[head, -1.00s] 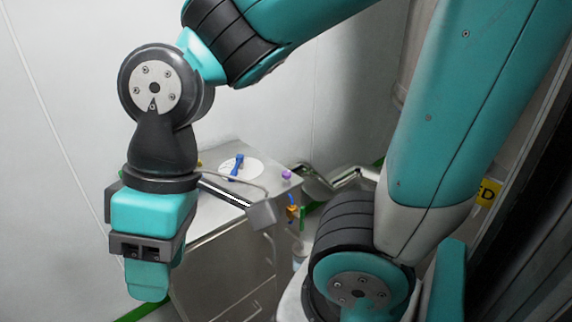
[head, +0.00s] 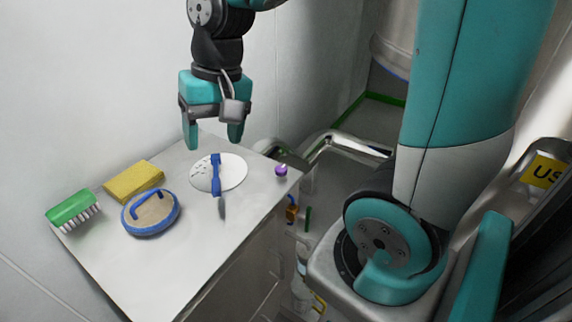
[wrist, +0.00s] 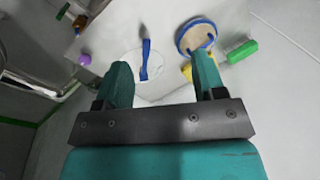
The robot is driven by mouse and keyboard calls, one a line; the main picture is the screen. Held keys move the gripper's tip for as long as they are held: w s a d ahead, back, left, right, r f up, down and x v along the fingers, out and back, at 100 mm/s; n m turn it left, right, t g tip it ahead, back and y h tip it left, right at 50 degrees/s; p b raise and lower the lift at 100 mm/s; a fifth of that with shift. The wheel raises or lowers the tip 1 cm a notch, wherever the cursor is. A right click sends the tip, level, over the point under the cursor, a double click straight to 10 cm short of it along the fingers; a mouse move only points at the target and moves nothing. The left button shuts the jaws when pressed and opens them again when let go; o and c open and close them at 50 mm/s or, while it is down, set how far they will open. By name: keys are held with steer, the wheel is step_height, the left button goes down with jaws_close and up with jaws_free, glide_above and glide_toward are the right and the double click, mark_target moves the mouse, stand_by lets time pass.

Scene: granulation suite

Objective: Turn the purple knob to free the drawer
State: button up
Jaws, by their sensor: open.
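The purple knob (head: 281,170) is small and round. It sits near the right corner of the grey metal cabinet top (head: 185,255), and in the wrist view it shows at upper left (wrist: 85,60). My gripper (head: 213,140) points down near the back of the cabinet top, left of the knob and apart from it. Its two teal fingers are spread with nothing between them, and they also show in the wrist view (wrist: 162,66). The cabinet's front is seen at a steep angle, and I cannot make out the drawer clearly.
A white disc (head: 234,165) with a blue-handled tool (head: 216,172) lies near my gripper. A blue-rimmed round pad (head: 150,213), a yellow sponge (head: 133,180) and a green brush (head: 72,207) are at left. Metal pipes (head: 345,143) run behind the knob. The front top is clear.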

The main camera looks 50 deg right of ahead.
steer(key=w+d+f+m+h+b, duration=0.1)
steer(key=w+d+f+m, duration=0.2)
steer(key=d+m, duration=0.3)
steer(key=w+d+f+m, duration=0.2)
steer(key=w+d+m, duration=0.1)
steer(key=d, duration=0.5)
steer(key=m+h, duration=0.1)
steer(key=m, duration=0.5)
glide_toward(281, 168)
steer(key=shift+g, duration=0.4)
steer(key=f, duration=0.2)
steer(key=f+b, duration=0.1)
steer(key=f, duration=0.5)
steer(key=shift+w, duration=0.3)
steer(key=shift+f, duration=0.65)
steer(key=c, duration=0.9)
